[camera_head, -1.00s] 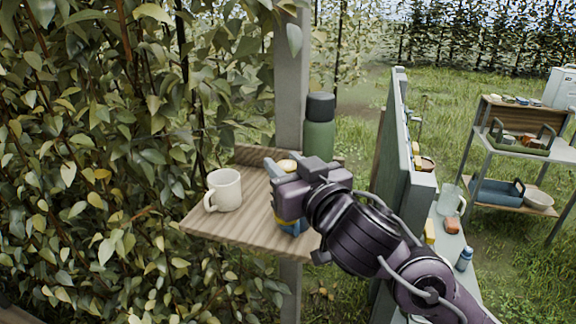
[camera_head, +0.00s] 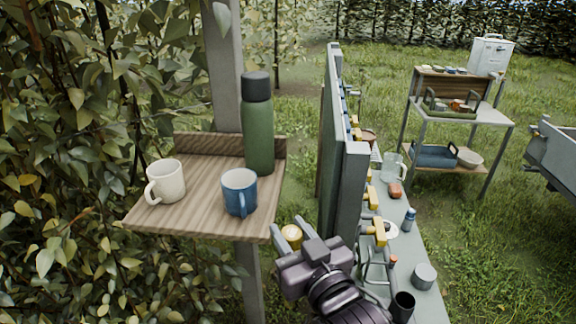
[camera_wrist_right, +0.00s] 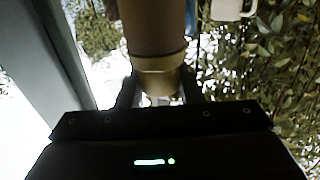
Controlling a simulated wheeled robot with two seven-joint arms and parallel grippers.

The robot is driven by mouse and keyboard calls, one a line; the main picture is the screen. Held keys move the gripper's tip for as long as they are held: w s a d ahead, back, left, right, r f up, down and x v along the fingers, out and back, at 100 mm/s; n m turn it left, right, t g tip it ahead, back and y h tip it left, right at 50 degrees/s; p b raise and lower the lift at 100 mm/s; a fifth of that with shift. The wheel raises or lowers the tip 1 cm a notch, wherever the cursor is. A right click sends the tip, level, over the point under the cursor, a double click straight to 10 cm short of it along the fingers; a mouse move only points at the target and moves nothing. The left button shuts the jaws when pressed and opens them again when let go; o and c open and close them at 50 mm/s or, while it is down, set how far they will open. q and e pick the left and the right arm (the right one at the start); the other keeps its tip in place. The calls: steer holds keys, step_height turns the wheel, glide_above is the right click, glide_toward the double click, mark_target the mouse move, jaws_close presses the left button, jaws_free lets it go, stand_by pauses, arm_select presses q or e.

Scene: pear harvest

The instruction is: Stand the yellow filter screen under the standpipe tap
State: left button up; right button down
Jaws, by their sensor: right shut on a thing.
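My right gripper (camera_head: 289,226) is shut on a yellow, rounded thing (camera_head: 291,237), which I take to be the filter screen. It is held off to the right of the wooden shelf, in the air. In the right wrist view it shows as a tan and yellow cylinder (camera_wrist_right: 157,62) between the two dark fingers; its far end is cut off by the top edge. A grey upright panel (camera_head: 355,190) stands to the right of the gripper, with several yellow-handled fittings (camera_head: 380,231) on its right side. I cannot tell which fitting is the standpipe tap. My left gripper is not in view.
The wooden shelf (camera_head: 140,214) carries a white mug (camera_head: 168,183), a blue mug (camera_head: 238,193) and a green flask (camera_head: 258,135). Right of the panel, a grey bench (camera_head: 428,268) holds a glass jug (camera_head: 391,166), a blue bottle (camera_head: 409,220) and cups. A rack (camera_head: 462,114) stands behind on grass.

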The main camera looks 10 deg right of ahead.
steer(key=s+d+f+m+h, duration=0.1)
steer(key=s+d+f+h, duration=0.1)
steer(key=f, duration=0.4)
steer(key=s+d+f+m+h, duration=0.2)
steer(key=s+d+f, duration=0.3)
steer(key=d+f, duration=0.1)
steer(key=shift+s+f+t, duration=0.15)
steer(key=shift+f+t, duration=0.15)
steer(key=shift+f, duration=0.05)
